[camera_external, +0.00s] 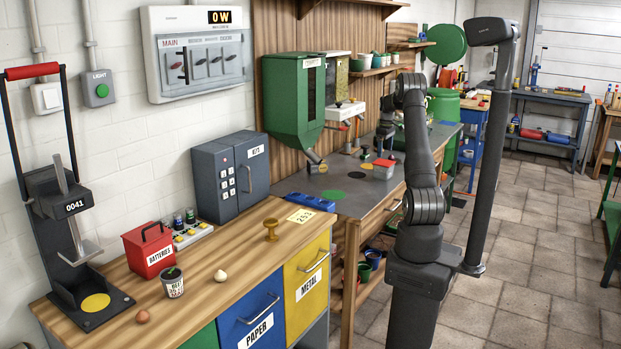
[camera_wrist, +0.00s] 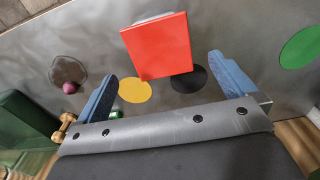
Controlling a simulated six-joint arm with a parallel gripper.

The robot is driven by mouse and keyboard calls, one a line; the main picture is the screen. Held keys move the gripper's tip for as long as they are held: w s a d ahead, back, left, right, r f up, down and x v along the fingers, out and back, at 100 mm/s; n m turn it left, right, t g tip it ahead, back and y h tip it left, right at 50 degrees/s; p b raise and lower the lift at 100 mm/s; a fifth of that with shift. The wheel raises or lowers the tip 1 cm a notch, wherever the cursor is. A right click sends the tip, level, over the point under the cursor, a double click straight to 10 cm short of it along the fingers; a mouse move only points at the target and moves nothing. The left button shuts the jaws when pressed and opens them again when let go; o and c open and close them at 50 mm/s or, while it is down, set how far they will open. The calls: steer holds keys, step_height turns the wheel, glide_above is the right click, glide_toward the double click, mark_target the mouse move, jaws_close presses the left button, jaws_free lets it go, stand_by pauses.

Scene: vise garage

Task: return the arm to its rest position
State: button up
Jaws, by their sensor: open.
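My arm (camera_external: 420,160) rises from its base at the right of the external view and bends over the grey workbench, with its gripper pointing down. In the wrist view, my gripper (camera_wrist: 163,66) is open, its two blue fingers wide apart with nothing held between them. A box with a red top (camera_wrist: 158,45) sits below and ahead of the fingers, apart from them. In the external view, the red-topped box (camera_external: 383,164) stands on the workbench near my gripper, which is partly hidden there by my arm.
Yellow (camera_wrist: 134,90), black (camera_wrist: 190,80) and green (camera_wrist: 302,48) discs mark the workbench. A green hopper (camera_external: 297,100) stands at its back left. A dark post (camera_external: 492,150) rises right of my arm. The near wooden bench (camera_external: 225,258) holds several small items.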

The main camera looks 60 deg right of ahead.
mark_target(384, 162)
step_height(384, 162, down, 12)
steer(key=shift+r, duration=0.2)
step_height(384, 162, up, 4)
steer(key=shift+r, duration=0.1)
steer(key=s+r, duration=0.7)
steer(key=s, duration=0.4)
steer(key=w+a+r+n, duration=0.2)
steer(key=w+a, duration=0.5)
steer(key=a, duration=0.6)
steer(key=w+a+r+n, duration=0.3)
steer(key=w+a, duration=0.4)
steer(key=a, duration=0.6)
steer(key=w+a+r+n, duration=0.3)
steer(key=w+a, duration=0.4)
steer(key=a, duration=0.6)
steer(key=shift+w+a+n, duration=0.15)
steer(key=shift+a+n, duration=0.25)
steer(key=shift+n, duration=0.4)
